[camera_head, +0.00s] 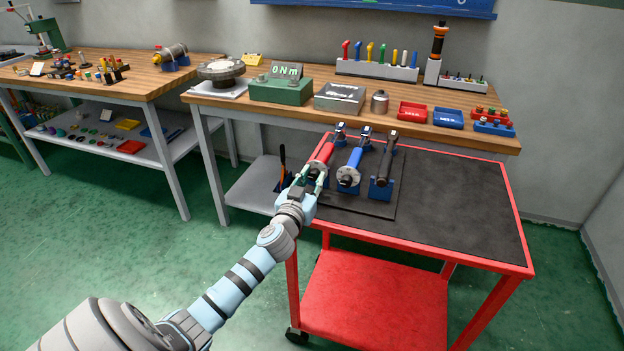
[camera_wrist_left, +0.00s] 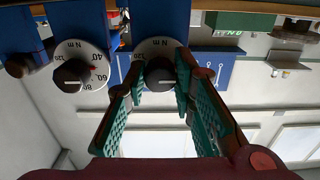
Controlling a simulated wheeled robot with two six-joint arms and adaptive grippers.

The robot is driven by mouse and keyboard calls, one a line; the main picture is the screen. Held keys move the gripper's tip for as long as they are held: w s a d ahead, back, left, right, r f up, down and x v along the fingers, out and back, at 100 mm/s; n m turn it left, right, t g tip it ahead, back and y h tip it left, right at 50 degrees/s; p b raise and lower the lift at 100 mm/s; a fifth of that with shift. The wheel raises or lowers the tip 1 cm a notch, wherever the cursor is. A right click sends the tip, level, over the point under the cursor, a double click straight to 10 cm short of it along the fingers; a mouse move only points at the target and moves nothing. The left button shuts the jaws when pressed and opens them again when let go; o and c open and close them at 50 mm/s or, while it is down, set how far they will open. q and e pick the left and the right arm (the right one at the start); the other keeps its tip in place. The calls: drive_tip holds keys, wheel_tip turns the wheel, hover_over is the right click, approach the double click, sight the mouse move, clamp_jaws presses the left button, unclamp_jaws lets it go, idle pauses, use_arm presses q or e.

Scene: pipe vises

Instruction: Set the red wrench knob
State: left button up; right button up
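The red wrench (camera_head: 322,156) lies in a vise at the left of the row on the cart. Its front end is partly hidden by my left gripper (camera_head: 312,180) in the head view. In the left wrist view, which looks upside down, the dark round knob (camera_wrist_left: 158,76) with a pale pointer line sits in a white N m dial (camera_wrist_left: 150,46). My left gripper (camera_wrist_left: 160,72) has its green-padded fingers on either side of this knob. The fingers stand apart; whether they touch the knob is unclear. My right gripper is not in view.
A blue wrench (camera_head: 353,160) and a black wrench (camera_head: 386,160) lie in vises to the right. A second dial knob (camera_wrist_left: 72,76) is close by in the wrist view. The cart's black mat (camera_head: 460,200) is bare at right. A green N m meter (camera_head: 282,88) stands on the bench.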

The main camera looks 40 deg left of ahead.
use_arm(q)
drive_tip(key=shift+m, duration=0.3)
clamp_jaws()
drive_tip(key=m+p, duration=0.1)
drive_tip(key=m, duration=0.4)
drive_tip(key=m+p, duration=0.1)
drive_tip(key=m, duration=0.5)
drive_tip(key=shift+m, duration=0.3)
drive_tip(key=m+p, duration=0.1)
drive_tip(key=m, duration=0.5)
drive_tip(key=shift+r+p, duration=0.1)
drive_tip(key=shift+p, duration=0.25)
drive_tip(key=m+p, duration=0.1)
drive_tip(key=m, duration=0.4)
drive_tip(key=shift+m, duration=0.3)
drive_tip(key=o, duration=1)
unclamp_jaws()
drive_tip(key=shift+o, duration=0.2)
